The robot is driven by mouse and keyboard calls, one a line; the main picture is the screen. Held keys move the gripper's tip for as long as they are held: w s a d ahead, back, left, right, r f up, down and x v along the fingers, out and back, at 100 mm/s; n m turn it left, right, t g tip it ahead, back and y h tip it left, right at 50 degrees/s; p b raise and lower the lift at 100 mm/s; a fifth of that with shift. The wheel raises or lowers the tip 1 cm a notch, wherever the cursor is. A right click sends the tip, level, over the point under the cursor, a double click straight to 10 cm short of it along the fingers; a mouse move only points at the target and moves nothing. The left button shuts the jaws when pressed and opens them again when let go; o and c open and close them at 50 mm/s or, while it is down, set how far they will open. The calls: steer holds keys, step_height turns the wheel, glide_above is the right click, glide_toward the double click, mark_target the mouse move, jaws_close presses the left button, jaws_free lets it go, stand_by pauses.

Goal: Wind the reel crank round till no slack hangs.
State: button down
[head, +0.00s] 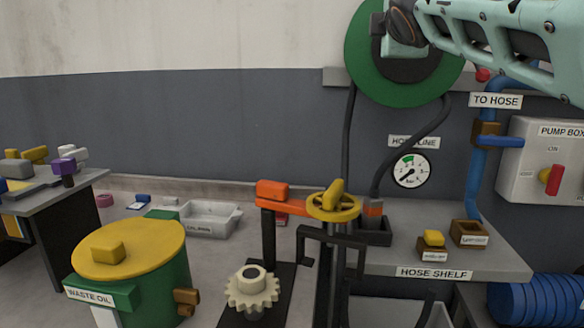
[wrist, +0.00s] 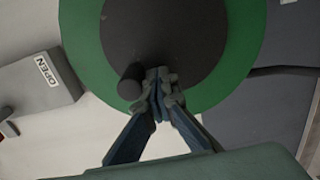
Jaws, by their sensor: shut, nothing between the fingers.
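The reel (head: 358,65) is a green disc with a dark hub, high on the wall in the head view. It also fills the top of the wrist view (wrist: 80,30). A dark round crank knob (wrist: 130,83) stands out from the lower left of the hub. My gripper (wrist: 159,74) is shut and empty, its fingertips just right of the knob and in front of the hub; I cannot tell whether they touch the knob. A dark hose (head: 348,145) hangs from the reel, and another dark length (head: 412,146) bends down toward the shelf. My arm hides the reel's upper right.
Below are a hose shelf (head: 490,262), a round gauge (head: 411,169) and a yellow handwheel (head: 320,207). A blue pipe (head: 475,180) and pump box (head: 525,140) are at right. A green waste oil drum (head: 178,270) stands at left. The wall left of the reel is clear.

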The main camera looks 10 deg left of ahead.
steer(key=shift+s+d+r, duration=0.2)
steer(key=shift+d+r, duration=0.25)
steer(key=shift+s+a+f+b, duration=0.1)
steer(key=shift+a+f+b, duration=0.1)
steer(key=shift+a+b, duration=0.25)
steer(key=shift+a+f+b, duration=0.2)
steer(key=shift+a+b, duration=0.05)
steer(key=shift+a, duration=0.35)
steer(key=c, duration=2.6)
jaws_free()
steer(key=shift+c, duration=0.2)
steer(key=o, duration=1.1)
steer(key=shift+f, duration=0.1)
steer(key=shift+o, duration=0.2)
